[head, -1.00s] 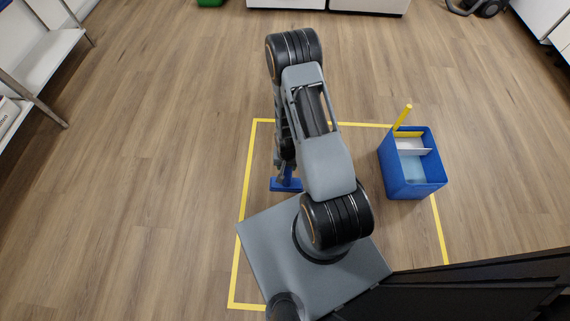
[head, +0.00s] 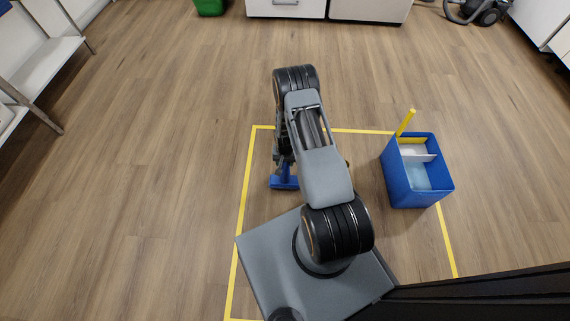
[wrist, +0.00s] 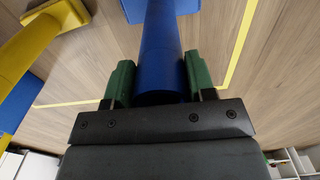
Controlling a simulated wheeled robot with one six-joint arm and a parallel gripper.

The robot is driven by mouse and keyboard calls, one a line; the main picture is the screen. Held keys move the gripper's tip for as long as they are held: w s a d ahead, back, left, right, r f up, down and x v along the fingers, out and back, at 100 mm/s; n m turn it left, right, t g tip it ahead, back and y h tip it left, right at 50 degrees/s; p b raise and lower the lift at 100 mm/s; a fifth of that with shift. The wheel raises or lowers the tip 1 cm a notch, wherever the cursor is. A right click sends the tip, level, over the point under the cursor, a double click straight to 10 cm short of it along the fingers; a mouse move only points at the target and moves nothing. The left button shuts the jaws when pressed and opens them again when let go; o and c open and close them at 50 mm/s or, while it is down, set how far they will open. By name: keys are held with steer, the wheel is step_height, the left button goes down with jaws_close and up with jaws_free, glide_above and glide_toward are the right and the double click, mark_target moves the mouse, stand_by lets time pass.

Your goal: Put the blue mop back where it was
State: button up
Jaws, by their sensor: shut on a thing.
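The blue mop shows in the head view as a blue foot (head: 284,182) low beside my arm, inside the yellow floor outline. In the wrist view its blue handle (wrist: 160,50) runs between the green fingers of my gripper (wrist: 160,82), which is shut on it. Part of the mop's blue foot shows at the top of the wrist view. In the head view my arm hides most of the handle and the gripper. I cannot tell whether the foot touches the floor.
A white shelf (head: 45,72) stands at the far left. A green bin (head: 209,7) and white cabinets (head: 286,8) are at the back. The middle floor is clear.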

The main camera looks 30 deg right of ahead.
steer(key=shift+f, duration=0.75)
steer(key=o, duration=0.8)
steer(key=shift+o, duration=0.2)
